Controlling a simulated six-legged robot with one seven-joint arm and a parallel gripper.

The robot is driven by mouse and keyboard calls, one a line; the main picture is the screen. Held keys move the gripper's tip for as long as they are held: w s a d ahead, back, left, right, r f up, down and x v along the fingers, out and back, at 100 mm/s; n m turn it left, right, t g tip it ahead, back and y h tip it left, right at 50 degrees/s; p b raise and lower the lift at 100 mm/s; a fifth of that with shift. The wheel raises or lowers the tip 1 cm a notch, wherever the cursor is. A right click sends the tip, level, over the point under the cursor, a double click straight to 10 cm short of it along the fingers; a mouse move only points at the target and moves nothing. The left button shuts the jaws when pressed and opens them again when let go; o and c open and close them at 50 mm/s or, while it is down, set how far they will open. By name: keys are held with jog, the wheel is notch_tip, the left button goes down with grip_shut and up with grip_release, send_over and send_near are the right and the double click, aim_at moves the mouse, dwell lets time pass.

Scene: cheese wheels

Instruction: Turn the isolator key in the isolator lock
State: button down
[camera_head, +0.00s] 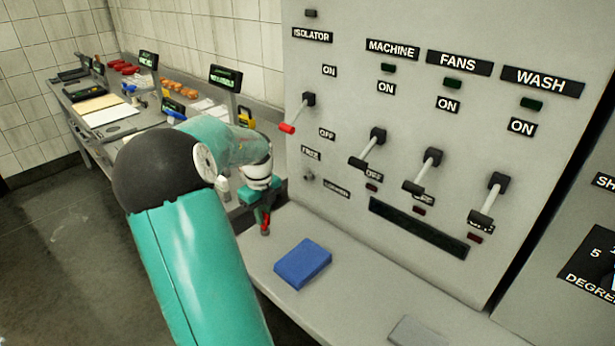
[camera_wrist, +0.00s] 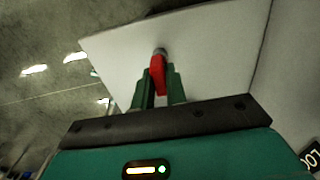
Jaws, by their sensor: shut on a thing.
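My gripper (camera_head: 263,210) is shut on the red isolator key (camera_head: 266,224), held above the bench close to the panel's lower left. In the wrist view, my gripper (camera_wrist: 160,86) has the red key (camera_wrist: 157,72) between its two green fingers, with a grey tip pointing away. The isolator lock (camera_head: 309,175) is a small round grey fitting on the panel, between a label that seems to read FREE and one that seems to read LOCKED. The key is below and left of the lock, apart from it. The lock is not clear in the wrist view.
The isolator lever (camera_head: 299,113) with a red end sticks out above the lock. Machine, fans and wash levers (camera_head: 428,170) stand out to its right. A blue block-like item (camera_head: 303,263) lies on the bench (camera_head: 345,300). A cluttered side counter (camera_head: 80,88) is at the back left.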

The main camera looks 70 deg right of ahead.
jog(key=shift+r, duration=1.25)
jog(key=shift+r, duration=0.35)
jog(key=shift+r, duration=0.15)
jog(key=shift+r, duration=1.4)
